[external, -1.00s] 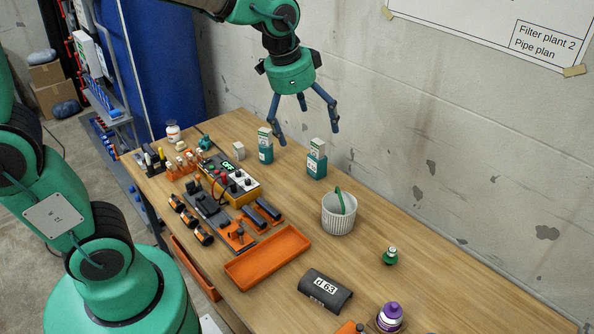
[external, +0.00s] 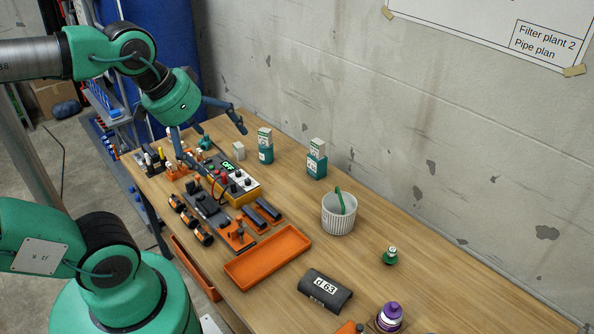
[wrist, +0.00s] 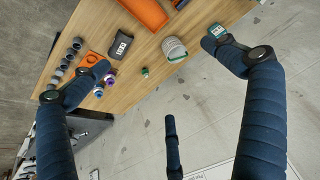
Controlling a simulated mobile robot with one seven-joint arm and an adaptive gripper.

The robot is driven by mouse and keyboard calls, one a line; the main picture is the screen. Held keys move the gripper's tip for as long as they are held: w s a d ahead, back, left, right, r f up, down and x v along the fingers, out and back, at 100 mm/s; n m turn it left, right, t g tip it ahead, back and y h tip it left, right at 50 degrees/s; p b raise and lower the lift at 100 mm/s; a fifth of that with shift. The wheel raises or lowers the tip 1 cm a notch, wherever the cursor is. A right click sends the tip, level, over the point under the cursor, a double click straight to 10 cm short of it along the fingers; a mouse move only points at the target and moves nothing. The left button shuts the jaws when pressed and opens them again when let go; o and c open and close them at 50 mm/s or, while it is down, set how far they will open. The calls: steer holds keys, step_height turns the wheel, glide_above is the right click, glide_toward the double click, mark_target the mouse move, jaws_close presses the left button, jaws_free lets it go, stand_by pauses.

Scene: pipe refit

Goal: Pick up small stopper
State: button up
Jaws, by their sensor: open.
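No piece is clearly identifiable as the small stopper. Several small orange-brown pieces with pale tops (external: 190,160) stand at the table's far left end, partly hidden by my gripper, and are too small to name surely. My gripper (external: 211,145) is open and empty above that end, with its fingers spread. In the wrist view my gripper (wrist: 158,78) shows its three blue fingers wide apart with nothing between them. There, a small green-capped bottle (wrist: 145,72) and purple-capped pieces (wrist: 109,80) lie beyond the fingers.
A yellow meter box (external: 238,183), an orange tray (external: 268,257), a black sleeve (external: 326,289) and a white ribbed basket (external: 338,213) stand on the table. Two teal-and-white boxes (external: 316,160) stand near the wall. The table between the basket and the green bottle is clear.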

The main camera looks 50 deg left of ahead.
steer(key=shift+s+f, duration=0.15)
steer(key=shift+s, duration=0.15)
steer(key=c, duration=1.4)
